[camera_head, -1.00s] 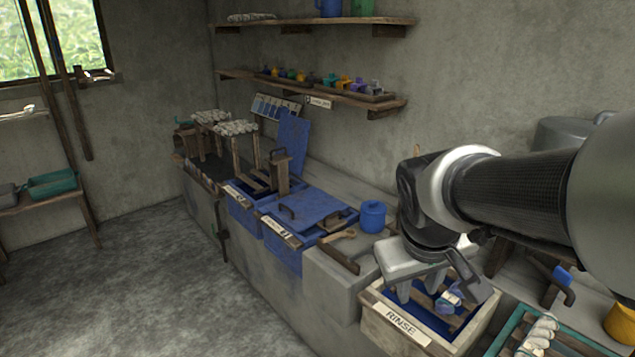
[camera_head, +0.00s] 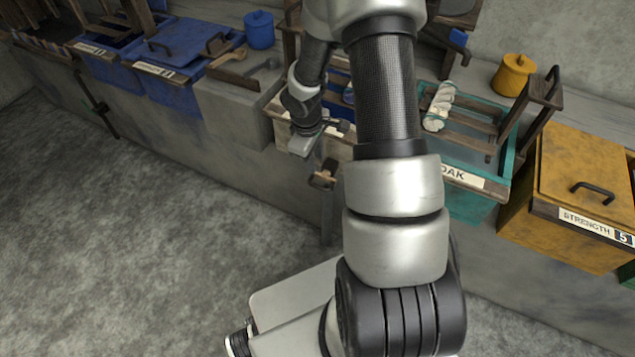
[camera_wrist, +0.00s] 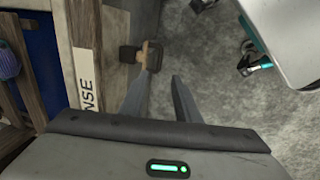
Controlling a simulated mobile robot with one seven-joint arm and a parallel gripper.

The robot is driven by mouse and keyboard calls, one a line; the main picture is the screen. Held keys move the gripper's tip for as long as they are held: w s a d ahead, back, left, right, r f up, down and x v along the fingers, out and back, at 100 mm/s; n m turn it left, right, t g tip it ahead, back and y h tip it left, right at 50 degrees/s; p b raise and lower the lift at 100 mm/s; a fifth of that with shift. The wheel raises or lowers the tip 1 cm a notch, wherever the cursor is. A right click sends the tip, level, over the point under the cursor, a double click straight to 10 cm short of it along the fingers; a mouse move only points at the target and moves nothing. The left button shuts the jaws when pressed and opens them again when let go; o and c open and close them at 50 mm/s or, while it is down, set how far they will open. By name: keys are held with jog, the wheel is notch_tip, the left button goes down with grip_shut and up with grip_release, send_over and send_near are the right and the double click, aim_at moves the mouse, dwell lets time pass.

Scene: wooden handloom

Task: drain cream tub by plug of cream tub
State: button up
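The cream tub (camera_head: 276,108), labelled RINSE, stands between a grey ledge and the teal tub. My arm hides much of it in the head view. Its plug (camera_head: 323,176) is a small brown wooden piece low on the tub's front. In the wrist view the tub's front wall (camera_wrist: 64,45) is at left and the plug (camera_wrist: 151,55) stands out beyond my fingertips, slightly left of their middle. My gripper (camera_wrist: 160,86) is open and empty, its fingers pointing towards the plug. The plug appears apart from both fingers.
Blue tubs (camera_head: 175,75) stand at left. A teal tub (camera_head: 470,203) with a yarn skein and a lidded yellow tub (camera_head: 580,190) stand at right. The floor (camera_head: 150,260) in front is clear. A valve-like fitting (camera_wrist: 253,62) shows in the wrist view.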

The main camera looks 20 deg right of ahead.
aim_at(320, 187)
jog(key=f+b, duration=0.1)
jog(key=f, duration=0.4)
jog(key=w+d+f+b, duration=0.1)
jog(key=f, duration=0.4)
jog(key=d+f+b, duration=0.1)
jog(key=f, duration=0.4)
jog(key=shift+w+d+b, duration=0.15)
jog(key=shift+w+b, duration=0.25)
jog(key=shift+c, duration=0.2)
grip_shut()
